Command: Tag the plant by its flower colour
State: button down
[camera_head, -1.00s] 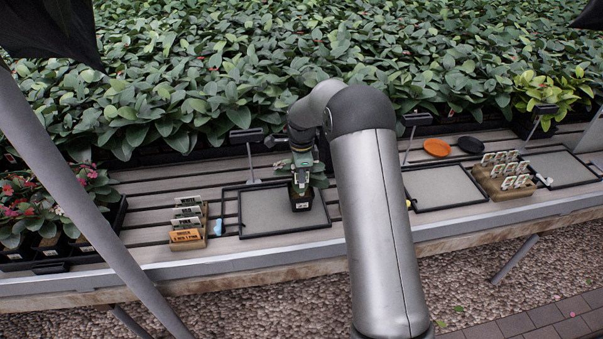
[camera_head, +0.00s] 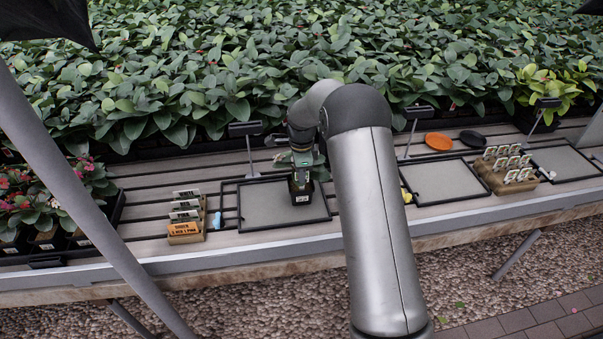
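A small plant in a black pot (camera_head: 301,196) with a white label stands on or just above the grey mat (camera_head: 262,208) in a black-framed tray. My gripper (camera_head: 302,172) points down among its leaves from above. The fingers are small and partly hidden by leaves, so I cannot tell whether they grip the plant. No flower colour shows on it. Left of the tray, a wooden rack (camera_head: 187,238) holds several tags in a row: a front orange tag (camera_head: 184,228) and paler ones behind, including a white tag (camera_head: 187,193) reading WHITE.
Potted plants with pink, red and white flowers (camera_head: 45,215) stand in a black tray at far left. An empty framed tray (camera_head: 440,182), orange dish (camera_head: 438,141), black dish (camera_head: 471,140) and second tag rack (camera_head: 505,180) lie to the right. Dense foliage fills the back.

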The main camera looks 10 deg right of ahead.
jog(key=shift+f+b, duration=1.15)
jog(key=shift+f, duration=0.55)
jog(key=c, duration=1.5)
grip_release()
jog(key=shift+c, duration=0.2)
jog(key=shift+r, duration=0.15)
notch_tip(320, 180, up, 16)
jog(key=b, duration=0.1)
jog(key=s+r+n, duration=0.4)
jog(key=s+n, duration=0.1)
jog(key=s, duration=0.4)
jog(key=s+f+n, duration=0.3)
jog(key=s+n, duration=0.4)
jog(key=s, duration=0.8)
jog(key=s+f+n, duration=0.3)
jog(key=s+n, duration=0.3)
jog(key=s, duration=0.9)
jog(key=shift+a+f+n, duration=0.3)
jog(key=shift+f+n, duration=0.05)
jog(key=shift+n, duration=0.05)
